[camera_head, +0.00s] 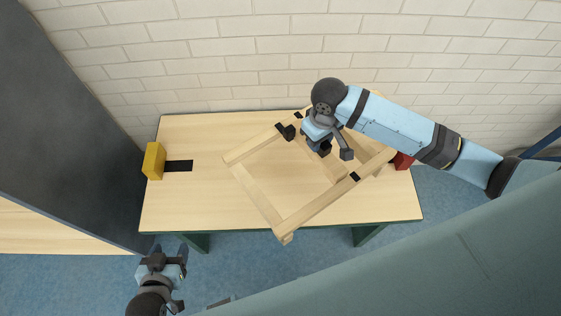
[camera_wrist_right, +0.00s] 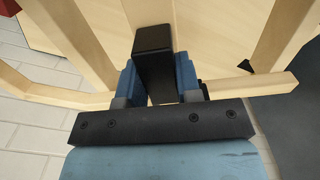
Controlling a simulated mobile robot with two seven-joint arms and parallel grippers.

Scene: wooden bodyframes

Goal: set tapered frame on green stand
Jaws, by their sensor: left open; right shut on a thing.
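The tapered wooden frame (camera_head: 257,194) is over the right half of a wooden-topped stand (camera_head: 190,205) with green legs and a green edge. One corner of the frame reaches past the front edge. I cannot tell whether it touches the top. My right gripper (camera_head: 319,146) is at the frame's far side. In the right wrist view my right gripper (camera_wrist_right: 158,85) is shut on a black block on the frame (camera_wrist_right: 275,84), with a blue finger on each side. My left gripper (camera_head: 169,254) is open and empty, in front of the stand's left end.
A yellow block (camera_head: 154,160) stands at the left edge of the top, beside a black strip (camera_head: 179,166). A red block (camera_head: 403,161) is at the right edge, partly hidden. A brick wall (camera_head: 220,50) is close behind. The top's left part is otherwise clear.

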